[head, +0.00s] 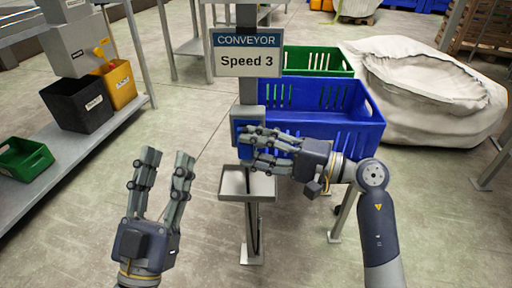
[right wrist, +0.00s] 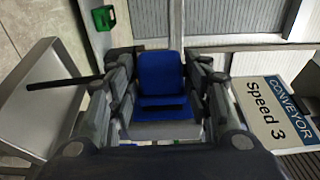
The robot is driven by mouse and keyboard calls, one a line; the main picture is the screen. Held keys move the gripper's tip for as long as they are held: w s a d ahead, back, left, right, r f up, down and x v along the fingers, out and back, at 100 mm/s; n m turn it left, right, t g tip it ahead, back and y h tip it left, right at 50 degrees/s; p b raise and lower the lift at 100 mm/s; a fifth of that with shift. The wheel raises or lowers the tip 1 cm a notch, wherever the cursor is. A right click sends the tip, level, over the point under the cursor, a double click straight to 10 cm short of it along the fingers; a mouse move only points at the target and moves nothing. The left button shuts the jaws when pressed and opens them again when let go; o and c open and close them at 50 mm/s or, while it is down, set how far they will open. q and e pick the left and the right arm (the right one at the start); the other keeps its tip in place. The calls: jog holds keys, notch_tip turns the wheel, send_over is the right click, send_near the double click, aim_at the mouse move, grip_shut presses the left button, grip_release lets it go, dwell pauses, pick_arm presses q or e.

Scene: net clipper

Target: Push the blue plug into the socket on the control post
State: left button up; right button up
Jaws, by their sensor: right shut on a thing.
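The blue plug (right wrist: 162,78) is between the fingers of my right gripper (right wrist: 160,95) in the right wrist view. The right gripper (head: 262,148) is shut on it at the control post (head: 249,93) in the head view, where the fingers mostly hide the plug. A blue-grey socket box (head: 240,118) is on the post, right at the fingertips. Its opening is hidden, so I cannot tell how far the plug is in. My left gripper (head: 160,175) is open and empty, left of the post, with its fingers pointing up.
A sign reading "CONVEYOR Speed 3" (head: 247,62) is on the post above the socket box. A small grey shelf (head: 247,184) sticks out below it. Blue (head: 350,105) and green (head: 330,58) crates stand behind. A bench (head: 60,150) with bins is at left. The floor between is clear.

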pick_arm(q)
jog(key=shift+s+a+r+t+h+b, duration=0.2)
jog(key=shift+s+r+t+h+b, duration=0.35)
jog(key=shift+s+r+t, duration=0.95)
jog(key=shift+s+r, duration=0.2)
jog(key=shift+s, duration=0.1)
dwell(0.8)
